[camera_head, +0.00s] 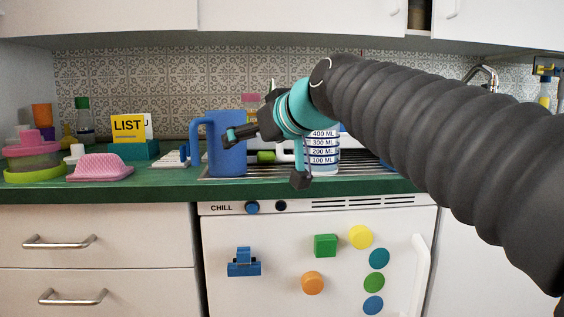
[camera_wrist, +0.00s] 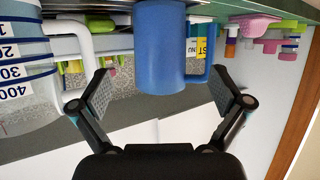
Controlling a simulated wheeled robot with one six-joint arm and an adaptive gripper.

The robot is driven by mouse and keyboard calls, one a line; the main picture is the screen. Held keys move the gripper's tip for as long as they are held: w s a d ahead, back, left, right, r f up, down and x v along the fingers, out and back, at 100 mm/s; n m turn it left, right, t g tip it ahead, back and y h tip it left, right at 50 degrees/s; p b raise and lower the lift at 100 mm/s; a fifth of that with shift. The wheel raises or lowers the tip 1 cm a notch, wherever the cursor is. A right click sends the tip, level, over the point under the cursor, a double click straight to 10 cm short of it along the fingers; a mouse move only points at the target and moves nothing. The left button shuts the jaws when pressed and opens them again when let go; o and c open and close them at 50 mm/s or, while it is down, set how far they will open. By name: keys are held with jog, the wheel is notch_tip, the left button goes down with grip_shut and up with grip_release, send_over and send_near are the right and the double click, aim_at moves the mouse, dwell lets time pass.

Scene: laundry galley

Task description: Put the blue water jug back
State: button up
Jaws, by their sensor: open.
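The blue water jug (camera_head: 226,157) stands upright at the counter's front, its handle on the left. My gripper (camera_head: 264,158) is open and empty, one finger in front of the jug's upper right side, the other lower and farther right. The wrist view is upside down. There the jug (camera_wrist: 160,45) shows large between the spread fingers of my gripper (camera_wrist: 161,90), with space on both sides. I cannot tell whether a finger touches it.
A white measuring jug (camera_head: 322,160) with blue bands stands close right of my gripper, partly hidden by it. A ribbed metal drainer (camera_head: 262,170) lies around the jugs. Wall cabinets hang above.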

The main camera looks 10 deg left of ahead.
jog(key=shift+d+f, duration=0.1)
jog(key=shift+d, duration=0.05)
jog(key=s+d+f+m+g+h, duration=0.1)
jog(key=s+d+f+m+h, duration=0.2)
jog(key=s+d+f, duration=0.4)
jog(key=s+d+f+m+g+h, duration=0.1)
jog(key=s+d+f+m+h, duration=0.2)
jog(key=s+d+f, duration=0.4)
jog(key=s+d+f+m+g+h, duration=0.2)
jog(key=s+d+f, duration=0.6)
jog(key=d+f, duration=0.6)
notch_tip(320, 180, down, 8)
jog(key=shift+d+r+m+h, duration=0.15)
jog(key=shift+m+h, duration=0.25)
jog(key=shift+h, duration=0.3)
jog(key=shift+s, duration=0.1)
notch_tip(320, 180, up, 5)
jog(key=p, duration=0.5)
